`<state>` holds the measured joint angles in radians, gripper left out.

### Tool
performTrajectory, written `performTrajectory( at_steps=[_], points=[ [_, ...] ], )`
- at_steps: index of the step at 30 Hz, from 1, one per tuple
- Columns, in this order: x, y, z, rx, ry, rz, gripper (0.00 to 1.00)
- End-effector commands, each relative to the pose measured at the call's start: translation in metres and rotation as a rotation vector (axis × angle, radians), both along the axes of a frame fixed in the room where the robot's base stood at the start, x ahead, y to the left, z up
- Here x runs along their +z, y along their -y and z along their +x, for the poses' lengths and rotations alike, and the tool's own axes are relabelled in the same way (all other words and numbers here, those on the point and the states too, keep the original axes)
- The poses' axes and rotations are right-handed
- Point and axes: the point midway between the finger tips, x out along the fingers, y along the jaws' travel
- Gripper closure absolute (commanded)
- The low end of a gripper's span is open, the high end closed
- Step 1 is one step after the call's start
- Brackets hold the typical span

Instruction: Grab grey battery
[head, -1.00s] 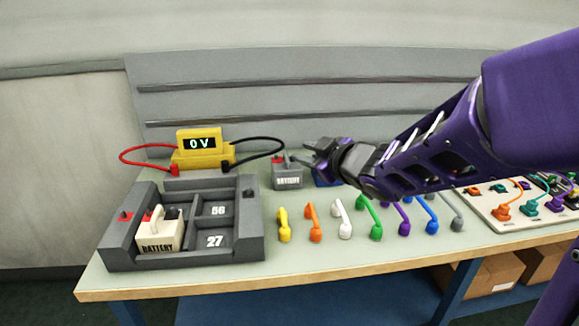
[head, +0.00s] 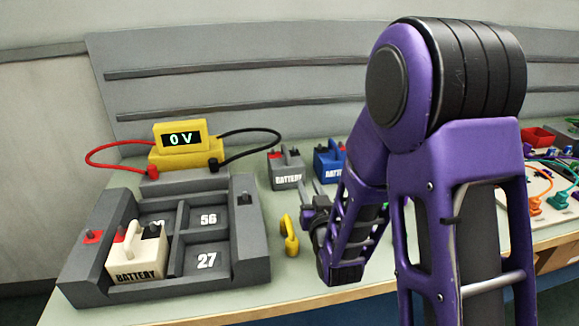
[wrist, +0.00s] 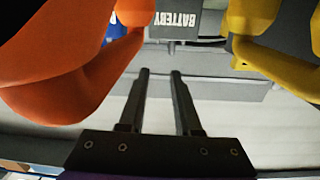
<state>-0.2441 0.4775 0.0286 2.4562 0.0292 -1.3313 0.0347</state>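The grey battery (head: 286,172) stands upright on the table, right of the grey tray and left of the blue battery (head: 328,162). In the wrist view the grey battery (wrist: 175,20) is at the top, its lettering upside down, beyond my fingertips and apart from them. My gripper (head: 312,192) is in front of it, near the yellow handle. In the wrist view my gripper (wrist: 160,75) has its two fingers apart with nothing between them, so it is open and empty. My arm hides part of the blue battery.
A yellow handle (head: 289,236) lies close left of my gripper; an orange one (wrist: 65,70) fills the left of the wrist view. The grey tray (head: 245,245) holds a white battery (head: 137,255). A yellow meter (head: 183,145) reads 0 V, with red and black cables.

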Motion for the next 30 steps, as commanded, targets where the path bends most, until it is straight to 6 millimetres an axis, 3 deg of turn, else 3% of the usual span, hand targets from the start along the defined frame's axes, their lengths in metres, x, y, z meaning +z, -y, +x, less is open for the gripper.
performTrajectory(
  at_steps=[9,24,30],
  points=[
    [0.004,-0.016,0.005,0.039,0.046,-0.043,0.68],
    [0.004,-0.043,0.1,0.039,0.046,-0.044,0.68],
    [0.004,-0.048,0.116,0.039,0.045,-0.044,0.68]
  ],
)
